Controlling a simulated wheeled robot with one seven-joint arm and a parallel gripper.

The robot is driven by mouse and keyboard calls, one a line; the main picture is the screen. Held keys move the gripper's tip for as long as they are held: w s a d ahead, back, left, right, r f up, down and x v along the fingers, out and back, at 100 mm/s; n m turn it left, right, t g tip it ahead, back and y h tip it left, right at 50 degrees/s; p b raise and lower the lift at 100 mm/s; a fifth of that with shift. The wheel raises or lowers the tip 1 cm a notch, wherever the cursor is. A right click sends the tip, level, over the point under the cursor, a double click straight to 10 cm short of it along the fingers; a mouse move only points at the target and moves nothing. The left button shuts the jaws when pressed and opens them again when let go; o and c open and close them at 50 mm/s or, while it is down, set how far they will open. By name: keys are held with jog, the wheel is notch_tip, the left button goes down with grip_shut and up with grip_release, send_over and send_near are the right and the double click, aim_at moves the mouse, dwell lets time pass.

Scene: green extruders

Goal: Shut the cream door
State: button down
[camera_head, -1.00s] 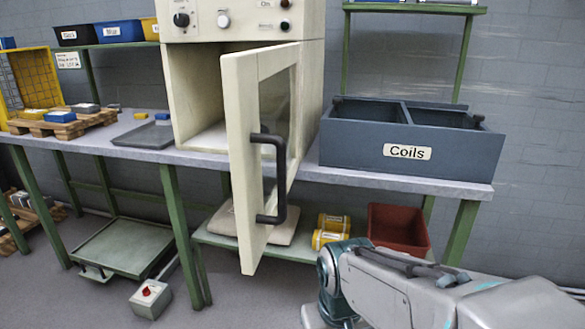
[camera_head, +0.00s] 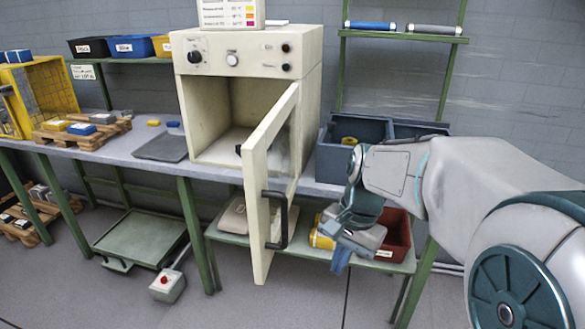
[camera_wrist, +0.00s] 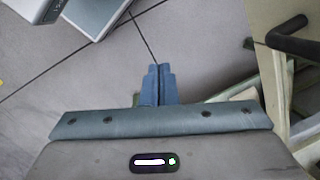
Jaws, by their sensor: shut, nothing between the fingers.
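The cream door (camera_head: 268,165) of the cream oven cabinet (camera_head: 205,115) stands wide open in the head view, swung out toward me over the bench's front edge. Its black handle (camera_head: 284,220) is on the door's outer face, low down. My gripper (camera_head: 338,266) is to the right of the door and handle, apart from them, pointing down in front of the lower shelf. In the wrist view my gripper's blue fingers (camera_wrist: 157,82) are together and empty. The handle (camera_wrist: 298,45) shows at the wrist view's upper right, beside the fingers.
A dark blue Coils bin (camera_head: 330,150) stands on the bench right of the oven, partly hidden by my arm. A red bin (camera_head: 398,238) and yellow containers (camera_head: 320,238) sit on the lower shelf behind my gripper. A red-button box (camera_head: 166,286) lies on the floor at left.

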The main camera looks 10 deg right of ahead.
jog(key=w+r+m+y+p, duration=0.1)
jog(key=w+r+m+p, duration=0.25)
jog(key=r+p, duration=0.45)
jog(key=w+r+m+y+p, duration=0.1)
jog(key=w+r+m+p, duration=0.3)
jog(key=r, duration=0.6)
jog(key=s+a+f+n+p, duration=0.1)
jog(key=s+a+f, duration=0.1)
jog(key=a+f, duration=0.5)
jog(key=shift+a+f+g, duration=0.25)
jog(key=shift+f+g, duration=0.15)
jog(key=shift+f, duration=0.8)
